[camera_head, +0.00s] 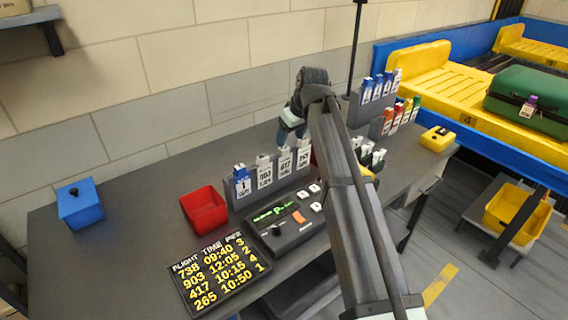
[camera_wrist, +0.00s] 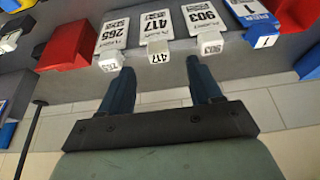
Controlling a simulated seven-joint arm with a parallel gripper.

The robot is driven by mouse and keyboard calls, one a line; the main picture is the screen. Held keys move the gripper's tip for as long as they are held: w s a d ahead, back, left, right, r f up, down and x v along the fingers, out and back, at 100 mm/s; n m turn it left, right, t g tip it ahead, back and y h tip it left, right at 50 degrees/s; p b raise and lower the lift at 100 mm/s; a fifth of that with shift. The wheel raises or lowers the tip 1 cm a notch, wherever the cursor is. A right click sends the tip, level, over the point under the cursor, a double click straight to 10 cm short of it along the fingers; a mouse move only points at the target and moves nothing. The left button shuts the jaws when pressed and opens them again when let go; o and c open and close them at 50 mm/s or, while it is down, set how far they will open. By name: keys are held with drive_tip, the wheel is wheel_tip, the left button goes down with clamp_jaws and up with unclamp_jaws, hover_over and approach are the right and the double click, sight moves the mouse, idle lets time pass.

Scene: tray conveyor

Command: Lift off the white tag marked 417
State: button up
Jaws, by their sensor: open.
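The white tag marked 417 (camera_head: 285,162) stands upright in a grey rack (camera_head: 268,194), between the white tags marked 903 (camera_head: 264,174) and 265 (camera_head: 303,157). In the wrist view the 417 tag (camera_wrist: 157,52) lies just beyond my fingertips, roughly centred in the gap, with 265 (camera_wrist: 110,45) on its left and 903 (camera_wrist: 206,30) on its right. My gripper (camera_wrist: 157,68) is open and empty. In the head view my gripper (camera_head: 290,134) is just above the rack's tags. Contact with a tag cannot be made out.
A blue tag marked 1 (camera_head: 241,181) stands at the rack's left end. A red bin (camera_head: 204,211), a control box (camera_head: 285,228) and a flight board (camera_head: 218,271) are close by. Other racks (camera_head: 372,107) stand behind right. The left tabletop is mostly clear around a blue box (camera_head: 81,206).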

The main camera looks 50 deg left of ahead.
sight(285, 148)
drive_tip(key=shift+a+x, duration=0.15)
drive_tip(key=shift+x, duration=1.5)
drive_tip(key=shift+a+x, duration=0.1)
drive_tip(key=shift+x, duration=1.55)
drive_tip(key=shift+w+r, duration=0.1)
drive_tip(key=shift+w, duration=0.1)
clamp_jaws()
